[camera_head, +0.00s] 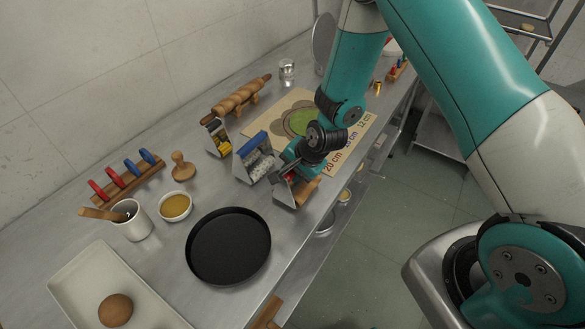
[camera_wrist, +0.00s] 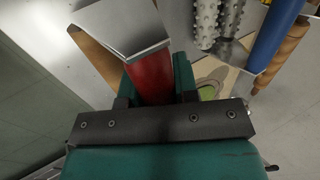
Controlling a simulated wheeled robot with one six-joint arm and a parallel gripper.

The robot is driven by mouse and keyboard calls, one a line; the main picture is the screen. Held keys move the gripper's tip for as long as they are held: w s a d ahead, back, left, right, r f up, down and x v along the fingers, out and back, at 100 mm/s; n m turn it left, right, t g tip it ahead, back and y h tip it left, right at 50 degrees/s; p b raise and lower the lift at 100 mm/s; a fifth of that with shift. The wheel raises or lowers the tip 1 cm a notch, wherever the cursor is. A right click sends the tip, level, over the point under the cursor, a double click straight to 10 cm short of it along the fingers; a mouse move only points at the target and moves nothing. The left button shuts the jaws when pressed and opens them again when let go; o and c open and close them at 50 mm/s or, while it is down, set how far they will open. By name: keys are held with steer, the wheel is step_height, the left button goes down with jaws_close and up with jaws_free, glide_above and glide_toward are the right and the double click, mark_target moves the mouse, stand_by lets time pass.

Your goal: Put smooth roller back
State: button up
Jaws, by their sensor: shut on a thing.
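The smooth roller has a wooden barrel (camera_head: 304,190), a grey metal frame and a red handle. In the wrist view its red handle (camera_wrist: 150,76) sits between my teal fingers, with the metal frame (camera_wrist: 122,25) above and a strip of wooden barrel (camera_wrist: 97,52) at left. My gripper (camera_head: 289,170) is shut on this handle, near the bench's front edge. In the head view my gripper hides most of the handle. I cannot tell whether the roller touches the bench. A spiked roller with a blue handle (camera_head: 251,143) stands just left of it.
A printed mat (camera_head: 350,133) lies behind my gripper.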

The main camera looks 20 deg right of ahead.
steer(key=shift+f, duration=0.25)
steer(key=shift+s+f+b, duration=0.15)
steer(key=shift+f+b, duration=0.5)
steer(key=shift+f, duration=0.05)
steer(key=o, duration=1)
